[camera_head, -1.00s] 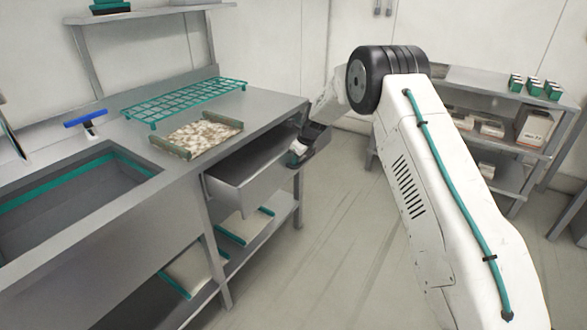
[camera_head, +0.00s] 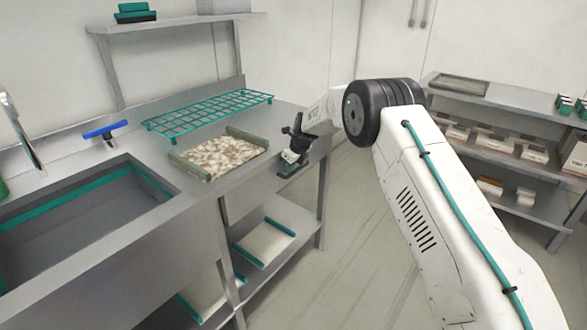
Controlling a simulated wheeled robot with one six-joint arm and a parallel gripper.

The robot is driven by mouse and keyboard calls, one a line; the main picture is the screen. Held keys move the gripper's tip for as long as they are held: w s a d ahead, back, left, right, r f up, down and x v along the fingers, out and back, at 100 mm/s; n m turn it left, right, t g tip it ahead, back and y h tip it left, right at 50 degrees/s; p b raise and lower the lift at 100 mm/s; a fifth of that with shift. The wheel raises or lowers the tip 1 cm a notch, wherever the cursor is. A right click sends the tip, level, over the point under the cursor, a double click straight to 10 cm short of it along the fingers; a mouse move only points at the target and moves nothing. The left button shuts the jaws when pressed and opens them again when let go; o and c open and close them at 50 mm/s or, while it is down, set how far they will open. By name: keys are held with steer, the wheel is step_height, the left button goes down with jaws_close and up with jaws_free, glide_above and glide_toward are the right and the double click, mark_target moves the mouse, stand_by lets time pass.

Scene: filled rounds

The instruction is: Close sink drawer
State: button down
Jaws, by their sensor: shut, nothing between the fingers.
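The grey metal sink drawer (camera_head: 250,193) is under the counter, to the right of the sink basin. Its front looks flush with the counter's front face, and no open inside of the drawer shows. My gripper (camera_head: 289,168) is at the right part of the drawer front, close against it. It is shut and holds nothing. Whether the fingers touch the drawer front cannot be told, as the gripper covers that spot.
The counter holds the sink basin (camera_head: 85,215), a speckled tray (camera_head: 218,155) and a teal rack (camera_head: 208,115). A lower shelf (camera_head: 285,262) bears flat trays. Shelving with boxes (camera_head: 510,143) stands at the right. The floor between is clear.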

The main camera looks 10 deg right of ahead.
steer(key=shift+a, duration=0.35)
